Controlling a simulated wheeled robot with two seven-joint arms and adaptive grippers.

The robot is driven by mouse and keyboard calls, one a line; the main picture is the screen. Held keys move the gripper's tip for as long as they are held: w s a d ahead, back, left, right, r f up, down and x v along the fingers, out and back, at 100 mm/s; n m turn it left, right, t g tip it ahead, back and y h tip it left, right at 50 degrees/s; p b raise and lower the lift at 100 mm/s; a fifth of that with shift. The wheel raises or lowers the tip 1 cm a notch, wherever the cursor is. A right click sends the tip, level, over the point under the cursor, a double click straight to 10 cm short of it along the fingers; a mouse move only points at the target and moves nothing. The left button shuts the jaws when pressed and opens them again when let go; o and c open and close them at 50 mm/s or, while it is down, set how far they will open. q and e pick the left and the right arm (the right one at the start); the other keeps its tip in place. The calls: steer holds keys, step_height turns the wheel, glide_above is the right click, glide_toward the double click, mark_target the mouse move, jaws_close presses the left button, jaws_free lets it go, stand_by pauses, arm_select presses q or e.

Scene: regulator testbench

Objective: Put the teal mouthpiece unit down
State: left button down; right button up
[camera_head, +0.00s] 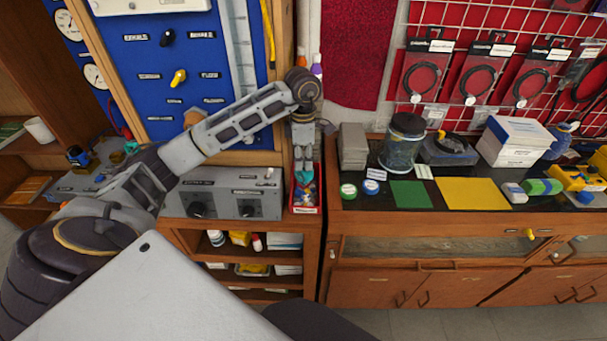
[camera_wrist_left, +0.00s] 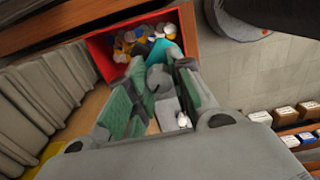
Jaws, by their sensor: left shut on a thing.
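My left gripper (camera_head: 303,166) points down over a small red bin (camera_head: 305,210) at the gap between the blue panel bench and the right counter. In the left wrist view its two green-padded fingers (camera_wrist_left: 160,70) are shut on the mouthpiece unit, whose grey body (camera_wrist_left: 158,82) lies between them. The unit's teal end (camera_wrist_left: 163,50) points toward the red bin (camera_wrist_left: 97,46); in the head view the teal (camera_head: 303,177) shows just under the fingertips. I cannot tell whether it touches the bin's contents. My right gripper is not in view.
The bin holds several blue, yellow and white pieces (camera_wrist_left: 135,40). A grey box with knobs (camera_head: 225,195) stands close on the left.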

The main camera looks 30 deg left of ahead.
mark_target(304, 169)
arm_select(q)
steer(key=shift+s+f, duration=0.1)
steer(key=shift+f, duration=1.3)
steer(key=shift+f, duration=0.1)
steer(key=shift+f+p, duration=0.35)
steer(key=shift+f, duration=0.95)
steer(key=shift+a+f+p, duration=0.1)
steer(key=shift+f+p, duration=0.45)
steer(key=shift+w, duration=0.2)
steer(key=shift+f, duration=0.15)
steer(key=c, duration=1.3)
jaws_free()
